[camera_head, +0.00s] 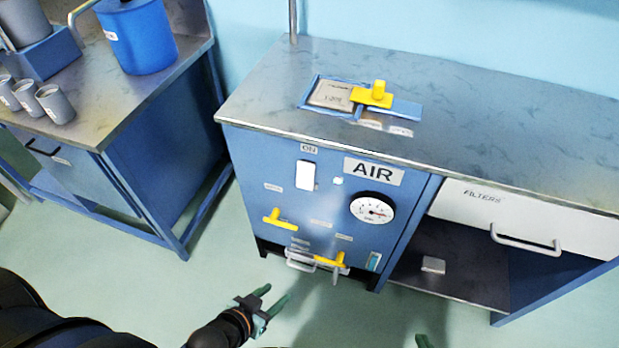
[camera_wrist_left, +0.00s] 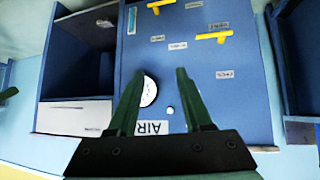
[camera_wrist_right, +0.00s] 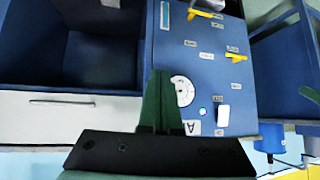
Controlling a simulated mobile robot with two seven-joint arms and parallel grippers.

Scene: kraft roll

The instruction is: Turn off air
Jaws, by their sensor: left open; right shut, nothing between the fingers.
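The blue air cabinet (camera_head: 246,160) stands in front of me with an AIR label (camera_head: 374,171). Its white switch (camera_head: 305,175) sits under a plate reading ON. A round gauge (camera_head: 372,207) is right of the switch. Two yellow valve handles show on the front, one at the left (camera_head: 280,219) and one lower (camera_head: 331,260). My left gripper (camera_head: 267,305) is open and empty, below and in front of the panel; its wrist view shows the fingers (camera_wrist_left: 160,100) before the gauge. My right gripper (camera_wrist_right: 160,100) is shut and empty; only a fingertip shows in the head view (camera_head: 423,341).
A yellow handle (camera_head: 378,94) sits on the cabinet top beside a metal plate. A white FILTERS drawer (camera_head: 520,217) and an open shelf (camera_head: 470,265) are at the right. A left table (camera_head: 120,95) holds a blue bucket (camera_head: 145,36) and grey cups.

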